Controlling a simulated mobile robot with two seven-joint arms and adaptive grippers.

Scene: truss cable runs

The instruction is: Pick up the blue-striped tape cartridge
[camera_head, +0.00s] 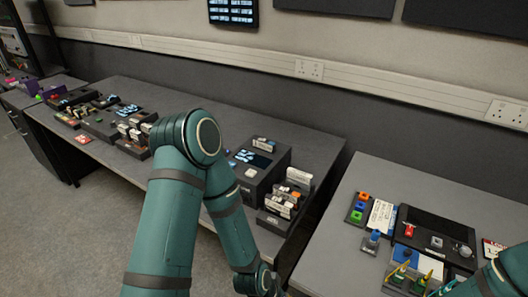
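Several tape cartridges with pale labels stand in a dark rack (266,220) at the right end of the middle table. A single pale cartridge (265,143) lies on the dark box beside that rack. More cartridges (136,130) stand in a second rack farther left. The stripes are too small to tell which cartridge is blue-striped. My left arm crosses the middle of the view, its forearm reaching down in front of the table; its gripper is below the frame. Only part of my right arm shows at the lower right corner, with its gripper out of view.
A dark box with a blue-lit screen (253,158) stands beside the cartridge rack. The right table (345,205) holds coloured blocks, a dark panel (435,232) and a box with yellow-green plugs (412,270). A gap separates the tables. Bare tabletop lies behind the devices.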

